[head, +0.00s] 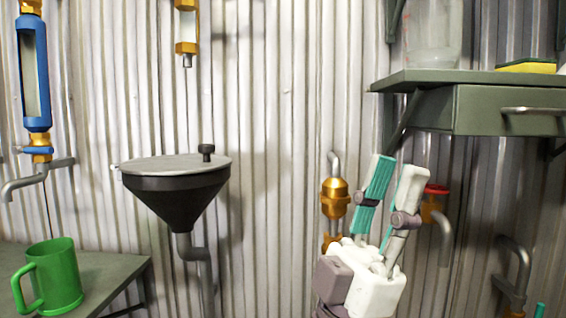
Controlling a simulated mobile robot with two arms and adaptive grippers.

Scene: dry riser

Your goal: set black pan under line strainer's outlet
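I see no black pan that I can make out. A brass fitting with a rounded body (335,198) hangs on a grey pipe at the wall; it may be the line strainer, but I cannot be sure. Its lower end is partly hidden behind my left gripper. My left gripper (398,166) points up in front of the wall, just right of this fitting, with its two teal-padded fingers apart and nothing between them. Only a small teal tip, probably of my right gripper (540,310), shows at the bottom right edge.
A black funnel (178,200) with a grey lid stands left of centre. A green mug (52,275) is on a grey bench (110,277). A blue-framed filter (34,75) and a red-topped valve (436,195) are at the wall. A green shelf (430,105) with a drawer juts out upper right.

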